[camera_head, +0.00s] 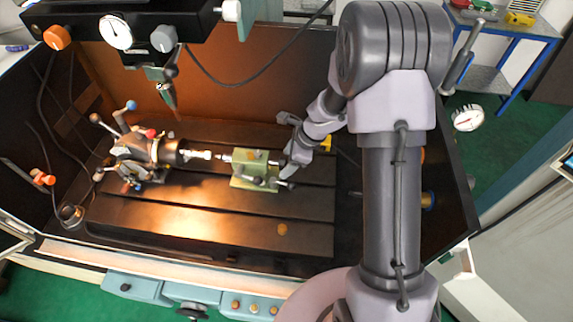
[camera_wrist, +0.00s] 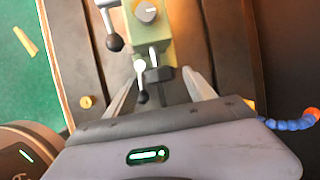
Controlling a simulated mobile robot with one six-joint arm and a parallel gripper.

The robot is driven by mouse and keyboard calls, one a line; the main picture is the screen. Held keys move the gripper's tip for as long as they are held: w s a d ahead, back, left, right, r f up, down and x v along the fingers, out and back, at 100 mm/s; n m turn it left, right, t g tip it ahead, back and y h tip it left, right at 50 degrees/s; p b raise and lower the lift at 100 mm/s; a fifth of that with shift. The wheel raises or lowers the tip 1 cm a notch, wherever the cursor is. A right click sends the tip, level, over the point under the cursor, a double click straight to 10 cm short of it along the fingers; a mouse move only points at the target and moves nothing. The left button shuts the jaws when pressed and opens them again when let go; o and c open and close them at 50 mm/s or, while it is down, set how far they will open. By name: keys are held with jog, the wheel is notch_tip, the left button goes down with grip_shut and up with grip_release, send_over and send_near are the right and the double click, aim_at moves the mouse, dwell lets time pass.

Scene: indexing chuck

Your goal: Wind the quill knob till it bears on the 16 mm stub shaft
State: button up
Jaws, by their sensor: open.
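The green tailstock (camera_head: 250,170) stands on the slotted table, right of the indexing chuck (camera_head: 133,158). The pale stub shaft (camera_head: 199,154) sticks out of the chuck toward the tailstock's quill tip (camera_head: 224,157); I cannot tell if they touch. My gripper (camera_head: 287,170) is at the tailstock's right end. In the wrist view the green tailstock body (camera_wrist: 152,50) is ahead. The dark quill knob (camera_wrist: 158,76) lies between the spread fingers of my gripper (camera_wrist: 159,82), with room on both sides. The stub shaft is out of the wrist view.
A blue hose (camera_wrist: 292,123) lies at the right. A spindle head (camera_head: 130,30) hangs above the chuck. The front of the slotted table (camera_head: 200,222) is mostly clear.

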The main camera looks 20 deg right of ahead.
jog(key=shift+a+f, duration=0.15)
jog(key=shift+f, duration=0.2)
jog(key=c, duration=1.4)
jog(key=shift+o, duration=0.2)
jog(key=p, duration=0.3)
jog(key=shift+r+g, duration=0.3)
jog(key=shift+r, duration=0.1)
jog(key=g+p, duration=0.1)
jog(key=p, duration=0.3)
jog(key=shift+w+r+y, duration=0.1)
jog(key=shift+r+y, duration=0.1)
jog(key=shift+y, duration=0.2)
jog(key=shift+w+d+f+m+g+y+b, duration=0.15)
jog(key=shift+f+m+g+y+b, duration=0.15)
jog(key=shift+g+y+b, duration=0.6)
jog(key=shift+w+f+m+g+y+b, duration=0.15)
jog(key=shift+f+m+g+y+b, duration=0.2)
jog(key=shift+g, duration=1.1)
jog(key=shift+w+d+f+m+g+y+b, duration=0.15)
jog(key=shift+m+g+y+b, duration=0.4)
jog(key=shift+g, duration=0.6)
